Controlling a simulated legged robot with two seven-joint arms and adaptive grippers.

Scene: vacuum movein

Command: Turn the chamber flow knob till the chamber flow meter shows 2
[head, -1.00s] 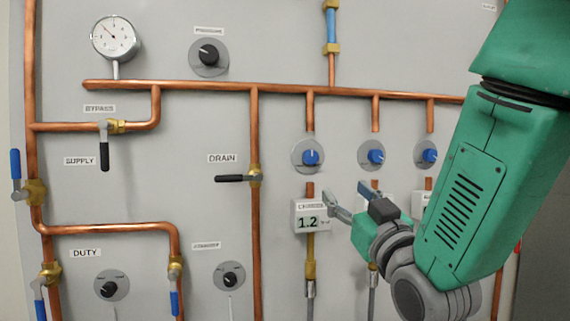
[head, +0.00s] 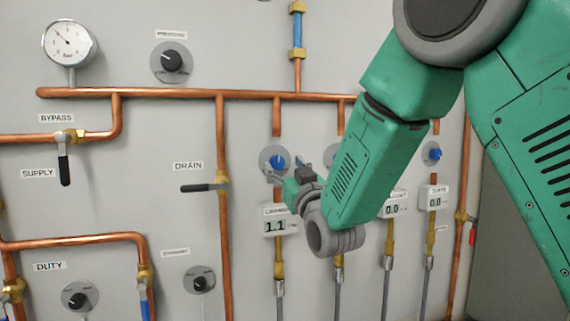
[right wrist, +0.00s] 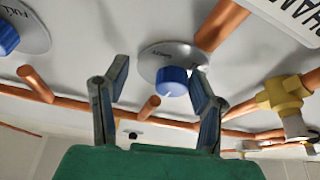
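The chamber flow knob (head: 277,162) is a blue knob on a round grey plate on the wall panel. The chamber flow meter (head: 280,220) below it reads 1.1. My right gripper (head: 284,170) is just in front of the knob and hides part of its plate. In the right wrist view my right gripper (right wrist: 160,75) is open, and the blue knob (right wrist: 172,82) shows between its fingers, closer to the right-hand finger. I cannot tell whether that finger touches it. My left gripper is not in view.
My right arm covers the neighbouring knobs and meters in part. Other meters (head: 396,203) (head: 434,197) read 0.0. A copper pipe (head: 180,94) crosses the panel above the knobs. The drain valve's black handle (head: 200,188) sticks out to the left.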

